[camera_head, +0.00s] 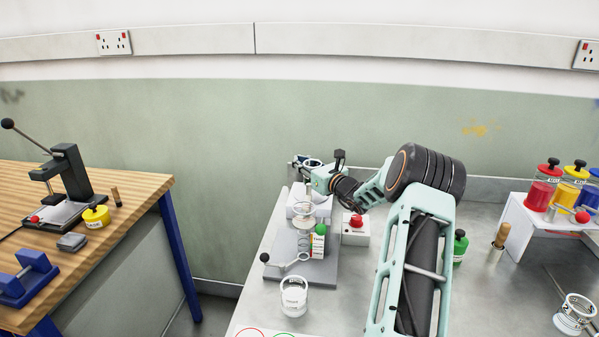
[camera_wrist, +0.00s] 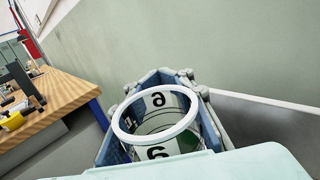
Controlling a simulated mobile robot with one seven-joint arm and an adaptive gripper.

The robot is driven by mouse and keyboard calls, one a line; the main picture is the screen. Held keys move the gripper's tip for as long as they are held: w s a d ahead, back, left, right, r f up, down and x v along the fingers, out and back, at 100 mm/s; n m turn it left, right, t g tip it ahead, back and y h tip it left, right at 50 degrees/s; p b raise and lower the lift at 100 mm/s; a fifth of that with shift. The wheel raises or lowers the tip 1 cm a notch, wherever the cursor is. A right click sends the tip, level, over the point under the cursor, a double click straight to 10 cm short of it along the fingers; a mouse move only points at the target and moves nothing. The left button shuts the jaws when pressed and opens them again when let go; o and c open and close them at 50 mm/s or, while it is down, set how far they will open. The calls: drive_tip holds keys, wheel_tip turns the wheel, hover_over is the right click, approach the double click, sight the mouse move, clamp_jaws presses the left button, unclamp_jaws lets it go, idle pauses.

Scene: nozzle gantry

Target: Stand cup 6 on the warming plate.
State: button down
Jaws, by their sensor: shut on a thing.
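Cup 6 (camera_wrist: 161,101) is a clear cup with a white rim and a white label bearing a black 6. In the wrist view my gripper (camera_wrist: 158,118) is shut around it, with blue-lined fingers on both sides. In the head view my gripper (camera_head: 308,165) is small and far off, raised above the back of the grey bench, behind a grey fixture (camera_head: 322,266). The cup's rim there is partly hidden by the gripper. I cannot pick out the warming plate for certain in either view.
The fixture has a black-knobbed lever and coiled glass. A red-button box (camera_head: 355,229), a green bottle (camera_head: 460,246) and a rack (camera_head: 545,225) of coloured bottles are to the right. A wooden bench (camera_head: 140,190) is left, across a gap.

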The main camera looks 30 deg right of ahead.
drive_tip(key=shift+w+f, duration=0.35)
drive_tip(key=shift+f, duration=1.5)
drive_tip(key=shift+f, duration=0.1)
drive_tip(key=c, duration=2.2)
unclamp_jaws()
drive_tip(key=shift+f, duration=0.15)
drive_tip(key=o, duration=0.7)
drive_tip(key=shift+c, duration=0.2)
